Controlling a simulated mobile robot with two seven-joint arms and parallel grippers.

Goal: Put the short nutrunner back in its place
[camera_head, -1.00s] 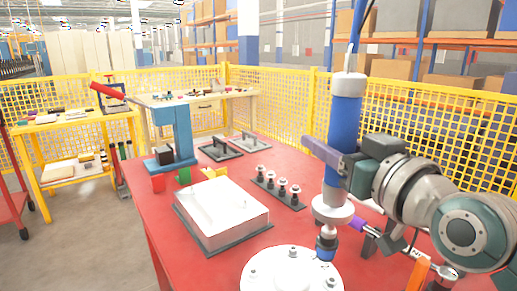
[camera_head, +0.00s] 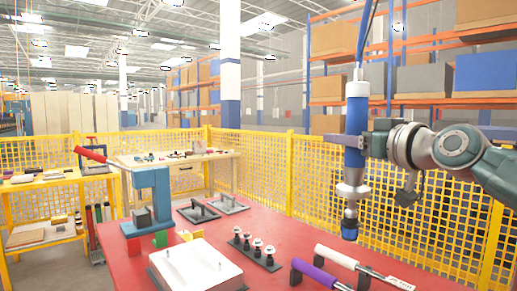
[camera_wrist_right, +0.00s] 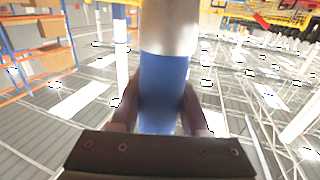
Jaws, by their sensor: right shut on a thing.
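The nutrunner (camera_head: 356,125) is a blue cylinder with a silver top and silver lower section, ending in a dark and blue tip. It hangs upright in the air above the back right of the red table. My right gripper (camera_head: 352,141) is shut around its blue body, with the arm coming in from the right. In the right wrist view the blue body (camera_wrist_right: 165,85) sits between the two fingers (camera_wrist_right: 161,108). A thin hose or cable runs up from its top. I cannot make out its resting place. My left gripper is not in view.
The red table (camera_head: 285,226) holds a white block (camera_head: 198,265), a strip of several sockets (camera_head: 257,250), a purple-handled tool (camera_head: 314,273), a white-handled tool (camera_head: 337,257) and a blue press (camera_head: 153,188). Yellow mesh fencing (camera_head: 430,215) stands behind. The air around the nutrunner looks clear.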

